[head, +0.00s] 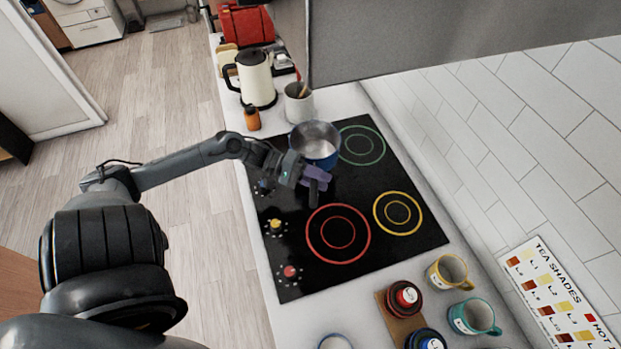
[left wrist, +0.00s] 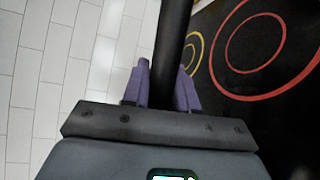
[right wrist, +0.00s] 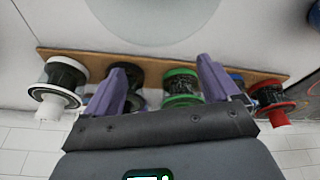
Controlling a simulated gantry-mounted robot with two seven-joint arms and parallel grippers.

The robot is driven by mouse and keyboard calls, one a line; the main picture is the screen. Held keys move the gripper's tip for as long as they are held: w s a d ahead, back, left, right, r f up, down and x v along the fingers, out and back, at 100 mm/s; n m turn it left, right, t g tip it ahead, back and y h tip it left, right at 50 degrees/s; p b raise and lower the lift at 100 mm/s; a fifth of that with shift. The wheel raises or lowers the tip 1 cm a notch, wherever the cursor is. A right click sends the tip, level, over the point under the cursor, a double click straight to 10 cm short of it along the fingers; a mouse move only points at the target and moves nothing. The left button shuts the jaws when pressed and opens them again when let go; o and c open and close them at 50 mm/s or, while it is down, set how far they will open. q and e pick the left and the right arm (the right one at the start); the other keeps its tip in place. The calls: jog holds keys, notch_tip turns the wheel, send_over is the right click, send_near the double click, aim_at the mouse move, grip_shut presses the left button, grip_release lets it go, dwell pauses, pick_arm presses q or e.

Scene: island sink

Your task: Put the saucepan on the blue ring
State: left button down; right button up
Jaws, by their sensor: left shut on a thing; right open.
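The saucepan (head: 315,143), blue outside and metallic inside, is at the far left part of the black cooktop, beside the green ring (head: 362,145). I cannot tell whether its base touches the glass. My left gripper (head: 317,179) is shut on its dark handle, on the near side of the pan. In the left wrist view the handle (left wrist: 175,35) runs between the purple fingers (left wrist: 163,80). No blue ring shows on the cooktop; the area under the pan is hidden. My right gripper (right wrist: 165,78) is open over a rack of jars and is out of the head view.
A red ring (head: 338,233) and a yellow ring (head: 397,213) are bare. A kettle (head: 256,78), a grey crock (head: 299,103) and an orange bottle (head: 252,119) stand beyond the pan. Mugs (head: 448,271) and a jar rack (right wrist: 150,66) are at the near end. A tiled wall borders the right.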

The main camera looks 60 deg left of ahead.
jog(key=shift+b+x, duration=0.65)
jog(key=shift+x, duration=0.1)
pick_arm(q)
jog(key=shift+w+a+f+b, duration=0.1)
jog(key=shift+a+f+b, duration=0.1)
jog(key=shift+a+f, duration=0.9)
jog(key=shift+w+a+f+b, duration=0.1)
jog(key=shift+a+f+b, duration=0.1)
jog(key=shift+a+f, duration=0.85)
jog(key=shift+a+f+b, duration=0.2)
jog(key=shift+a+f, duration=0.45)
jog(key=shift+f, duration=0.8)
pick_arm(e)
jog(key=shift+s+f, duration=0.1)
jog(key=shift+f, duration=0.55)
pick_arm(q)
jog(key=shift+f, duration=0.1)
jog(key=c, duration=0.9)
grip_release()
jog(key=shift+f, duration=0.1)
jog(key=shift+r, duration=0.2)
pick_arm(e)
jog(key=shift+a, duration=0.1)
jog(key=shift+r+p, duration=0.3)
pick_arm(q)
jog(key=v, duration=1.2)
